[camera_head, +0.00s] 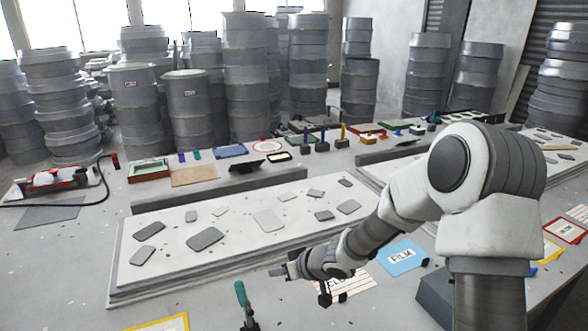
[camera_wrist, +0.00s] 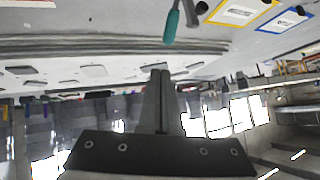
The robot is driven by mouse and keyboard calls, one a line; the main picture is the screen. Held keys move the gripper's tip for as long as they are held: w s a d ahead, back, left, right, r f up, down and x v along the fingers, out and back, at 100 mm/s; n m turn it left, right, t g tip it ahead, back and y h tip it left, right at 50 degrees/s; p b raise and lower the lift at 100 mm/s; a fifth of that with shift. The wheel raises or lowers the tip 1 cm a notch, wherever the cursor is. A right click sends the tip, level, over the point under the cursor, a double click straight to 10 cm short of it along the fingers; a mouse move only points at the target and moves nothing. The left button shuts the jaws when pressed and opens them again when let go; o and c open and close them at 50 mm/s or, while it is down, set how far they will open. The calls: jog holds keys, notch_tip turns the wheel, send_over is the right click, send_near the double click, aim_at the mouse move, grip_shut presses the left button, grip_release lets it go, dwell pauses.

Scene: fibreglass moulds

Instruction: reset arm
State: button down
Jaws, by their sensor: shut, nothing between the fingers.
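My gripper (camera_head: 279,271) is at the end of my arm, which reaches in from the right in the head view. It is in the air by the front edge of a pale slab (camera_head: 240,249) that bears several flat grey pieces. In the wrist view my gripper (camera_wrist: 160,72) has its two fingers pressed together, with nothing between them. A teal-handled tool (camera_head: 241,294) stands just in front and left of the gripper; it also shows in the wrist view (camera_wrist: 171,26).
A blue FILM card (camera_head: 402,257) and a yellow-edged card (camera_head: 160,325) lie on the table. A red tool (camera_head: 58,178) with a black hose is at the left. Small tools and trays line the back. Stacked grey moulds (camera_head: 190,108) stand behind.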

jog(key=s+d+r+m+t+h, duration=0.1)
jog(key=s+d+r+m+h, duration=0.2)
jog(key=d+r, duration=0.55)
jog(key=s+d+r+m+t+h, duration=0.1)
jog(key=s+d+r+h, duration=0.4)
jog(key=d+r, duration=0.4)
jog(key=s+d+r+m+g, duration=0.1)
jog(key=s+r, duration=0.1)
jog(key=s, duration=0.8)
jog(key=s+d+r+m+g, duration=0.1)
jog(key=s+r+m, duration=0.1)
jog(key=s, duration=0.9)
jog(key=shift+d, duration=0.2)
jog(key=shift+r, duration=0.1)
